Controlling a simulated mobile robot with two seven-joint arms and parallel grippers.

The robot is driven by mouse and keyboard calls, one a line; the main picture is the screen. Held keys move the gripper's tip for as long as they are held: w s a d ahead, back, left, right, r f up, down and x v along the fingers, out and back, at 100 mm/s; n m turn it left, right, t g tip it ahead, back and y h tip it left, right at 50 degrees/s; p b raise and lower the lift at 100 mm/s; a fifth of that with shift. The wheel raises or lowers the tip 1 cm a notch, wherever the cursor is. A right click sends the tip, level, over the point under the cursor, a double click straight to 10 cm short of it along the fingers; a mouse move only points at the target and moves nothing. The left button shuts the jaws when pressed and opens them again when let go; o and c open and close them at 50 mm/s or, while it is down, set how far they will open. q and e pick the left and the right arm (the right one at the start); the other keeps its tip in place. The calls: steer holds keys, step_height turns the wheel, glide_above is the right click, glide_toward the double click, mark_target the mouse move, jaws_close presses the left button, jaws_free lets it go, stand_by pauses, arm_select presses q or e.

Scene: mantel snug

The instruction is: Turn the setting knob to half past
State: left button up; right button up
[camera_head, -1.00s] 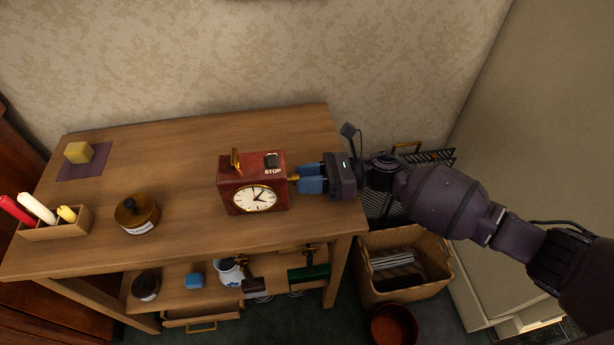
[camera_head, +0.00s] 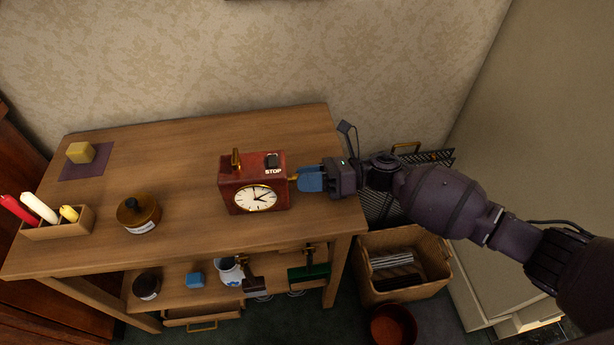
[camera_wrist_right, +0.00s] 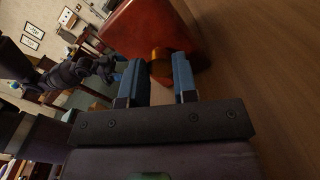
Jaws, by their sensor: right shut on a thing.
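A red-brown box clock (camera_head: 237,188) stands on the wooden table, with a white dial (camera_head: 256,198) on its front. Its dark hands are small, and I cannot read the exact time. A brass setting knob (camera_head: 293,178) sticks out of its right side. In the wrist view the knob (camera_wrist_right: 159,66) sits between the two blue fingers. My right gripper (camera_head: 299,179) reaches in from the right and is shut on the knob; its fingers also show in the wrist view (camera_wrist_right: 160,79). The fingers partly hide the knob. My left gripper does not show in the head view.
A wicker basket (camera_head: 368,285) is on the floor at right. Table around the clock is clear.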

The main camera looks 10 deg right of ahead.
steer(key=o, duration=0.9)
steer(key=shift+o, duration=0.2)
steer(key=d, duration=1)
steer(key=shift+s+d, duration=0.3)
steer(key=shift+d, duration=0.1)
